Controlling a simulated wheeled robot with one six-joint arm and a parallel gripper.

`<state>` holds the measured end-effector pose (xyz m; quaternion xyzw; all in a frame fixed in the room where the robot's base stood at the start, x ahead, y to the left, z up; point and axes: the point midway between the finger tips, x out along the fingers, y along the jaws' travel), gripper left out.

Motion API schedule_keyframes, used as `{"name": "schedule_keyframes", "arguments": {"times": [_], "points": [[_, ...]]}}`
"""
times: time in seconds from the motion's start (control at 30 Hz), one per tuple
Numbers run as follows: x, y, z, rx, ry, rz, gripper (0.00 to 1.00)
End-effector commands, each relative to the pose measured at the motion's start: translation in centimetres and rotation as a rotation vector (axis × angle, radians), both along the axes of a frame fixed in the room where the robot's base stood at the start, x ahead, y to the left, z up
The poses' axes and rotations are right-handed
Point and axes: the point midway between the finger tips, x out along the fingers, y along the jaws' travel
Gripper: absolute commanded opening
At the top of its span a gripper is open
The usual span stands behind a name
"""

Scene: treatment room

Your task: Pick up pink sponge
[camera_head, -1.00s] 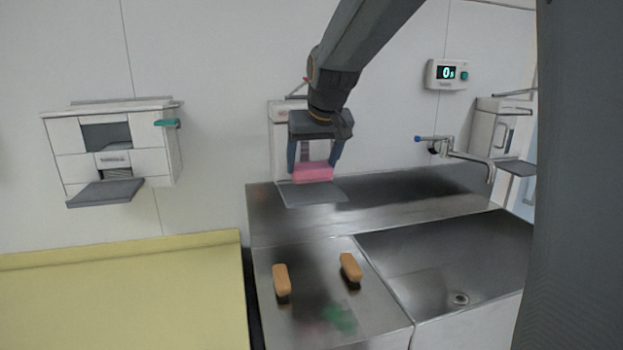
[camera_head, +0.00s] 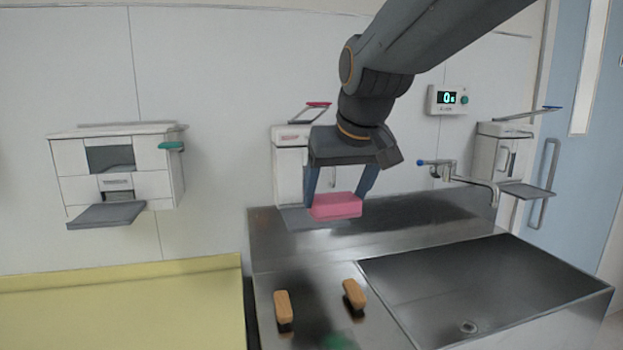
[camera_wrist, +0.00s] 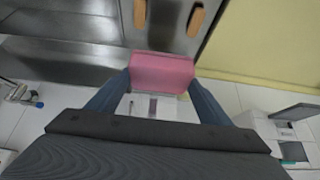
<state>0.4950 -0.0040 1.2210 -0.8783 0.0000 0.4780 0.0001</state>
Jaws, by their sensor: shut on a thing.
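The pink sponge (camera_head: 336,205) is a block held between the two blue fingers of my gripper (camera_head: 338,200). It is up in the air above the back of the steel counter, in front of the wall dispenser. In the wrist view the pink sponge (camera_wrist: 161,73) sits between the fingertips of my gripper (camera_wrist: 160,80), which is shut on it from both sides. Nothing else touches the sponge in either view.
The steel counter (camera_head: 300,270) holds two brown brushes (camera_head: 283,307) (camera_head: 354,294) and a green patch at the front. A sink (camera_head: 480,285) with a tap (camera_head: 470,178) is at right. A yellow surface (camera_head: 120,300) lies left. Wall dispensers (camera_head: 72,170) stand behind.

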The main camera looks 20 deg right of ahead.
Motion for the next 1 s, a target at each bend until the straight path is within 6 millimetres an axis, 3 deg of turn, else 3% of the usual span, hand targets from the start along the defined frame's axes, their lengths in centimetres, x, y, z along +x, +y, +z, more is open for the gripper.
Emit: {"name": "schedule_keyframes", "arguments": {"times": [0.5, 1.0], "points": [[-4.0, 0.0, 0.2, 0.001, 0.003, -0.001, 0.49], [-5.0, 0.0, -0.1, 0.000, 0.001, 0.000, 0.49]]}}
